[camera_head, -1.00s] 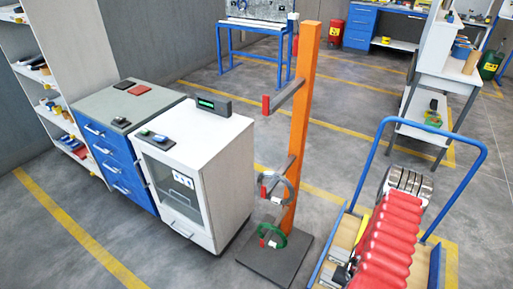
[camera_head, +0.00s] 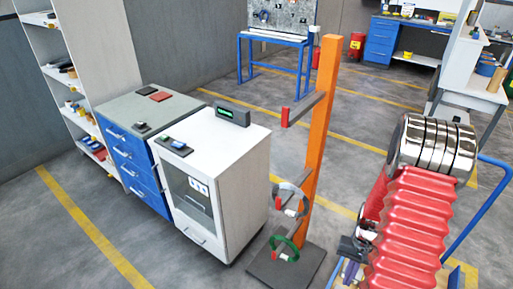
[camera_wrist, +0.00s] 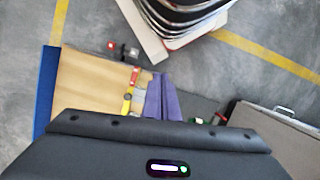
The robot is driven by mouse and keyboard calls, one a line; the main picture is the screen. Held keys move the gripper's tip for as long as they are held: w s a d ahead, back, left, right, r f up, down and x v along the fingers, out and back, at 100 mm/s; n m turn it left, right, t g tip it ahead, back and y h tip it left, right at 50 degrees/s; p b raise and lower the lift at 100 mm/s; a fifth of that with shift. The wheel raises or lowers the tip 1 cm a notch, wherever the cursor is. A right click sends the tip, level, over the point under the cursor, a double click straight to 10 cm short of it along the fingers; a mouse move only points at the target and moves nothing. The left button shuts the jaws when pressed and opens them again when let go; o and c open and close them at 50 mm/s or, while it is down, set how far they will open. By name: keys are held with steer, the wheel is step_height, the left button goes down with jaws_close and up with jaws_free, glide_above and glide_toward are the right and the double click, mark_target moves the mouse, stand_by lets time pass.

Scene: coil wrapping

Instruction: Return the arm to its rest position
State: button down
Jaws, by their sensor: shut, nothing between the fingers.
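My arm, with red bellows and shiny metal rings, stands folded at the right of the head view. In the wrist view my gripper (camera_wrist: 163,97) shows as two purple fingers side by side, shut and empty, beyond its dark housing. They are over or near a tan deck with a blue edge (camera_wrist: 48,95). In the head view I cannot clearly make out the fingers.
An orange stand (camera_head: 318,140) holds a grey coil (camera_head: 290,198) and a green coil (camera_head: 285,249) on its arms. A white cabinet (camera_head: 245,185) and a blue drawer unit (camera_head: 135,165) stand left. A blue cart handle (camera_head: 490,215) is close right of my arm. Open floor lies behind.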

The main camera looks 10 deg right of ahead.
steer(key=s+a+r+n+t, duration=0.1)
steer(key=a+r+n+t, duration=0.1)
steer(key=a+r, duration=0.6)
steer(key=s+a+r+n+t+h, duration=0.1)
steer(key=a+r+n+t, duration=0.2)
steer(key=a+r, duration=0.5)
steer(key=s+a+r+n+t, duration=0.1)
steer(key=a+r, duration=0.7)
steer(key=r, duration=1.5)
steer(key=shift+s+a+n+t+h, duration=0.3)
steer(key=shift+a+n+t+h, duration=0.1)
steer(key=shift+n+t, duration=0.5)
steer(key=shift+s, duration=0.1)
